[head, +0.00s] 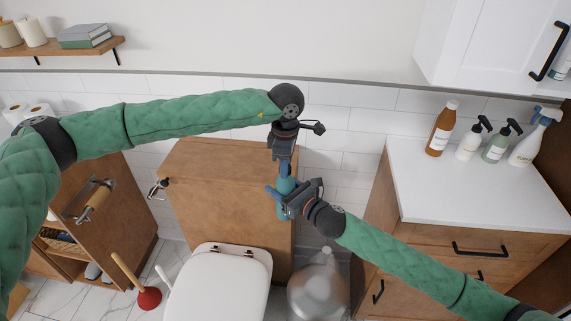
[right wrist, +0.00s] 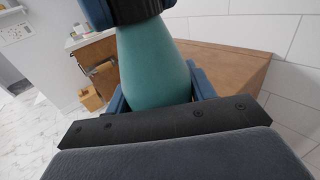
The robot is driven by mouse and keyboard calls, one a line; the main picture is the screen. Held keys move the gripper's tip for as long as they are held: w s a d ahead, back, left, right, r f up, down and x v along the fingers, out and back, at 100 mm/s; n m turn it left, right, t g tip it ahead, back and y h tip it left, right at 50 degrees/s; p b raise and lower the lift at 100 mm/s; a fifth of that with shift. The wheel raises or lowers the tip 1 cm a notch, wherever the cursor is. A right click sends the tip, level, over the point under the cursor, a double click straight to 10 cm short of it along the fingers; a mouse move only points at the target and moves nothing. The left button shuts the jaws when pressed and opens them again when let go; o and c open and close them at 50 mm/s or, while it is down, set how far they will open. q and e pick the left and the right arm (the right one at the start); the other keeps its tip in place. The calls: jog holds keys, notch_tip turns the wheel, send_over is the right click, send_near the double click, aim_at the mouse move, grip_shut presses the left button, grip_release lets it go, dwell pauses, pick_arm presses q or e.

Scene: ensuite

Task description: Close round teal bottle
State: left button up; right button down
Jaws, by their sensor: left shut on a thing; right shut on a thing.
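The teal bottle (head: 285,185) is held upright between my two grippers, in front of the wooden cabinet behind the toilet. Its rounded teal body (right wrist: 155,72) fills the middle of the right wrist view. My right gripper (head: 283,201) is shut around the bottle's body from the lower right. My left gripper (head: 283,168) comes down from above and is shut at the bottle's top. A dark part covers the top in the right wrist view. The cap is hidden there, so I cannot tell how it sits on the neck.
The toilet (head: 230,285) stands below, with a red plunger (head: 149,298) to its left and a clear bin-like object (head: 318,290) to its right. A white counter (head: 465,185) at right carries several bottles. A wall shelf (head: 60,48) is at upper left.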

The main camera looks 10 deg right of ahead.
pick_arm(q)
jog(key=m, duration=0.6)
jog(key=shift+w+a+m, duration=0.1)
jog(key=shift+w+m, duration=0.1)
jog(key=shift+m, duration=0.1)
jog(key=o, duration=1.2)
jog(key=shift+s, duration=0.1)
jog(key=shift+c, duration=0.2)
notch_tip(320, 180, up, 12)
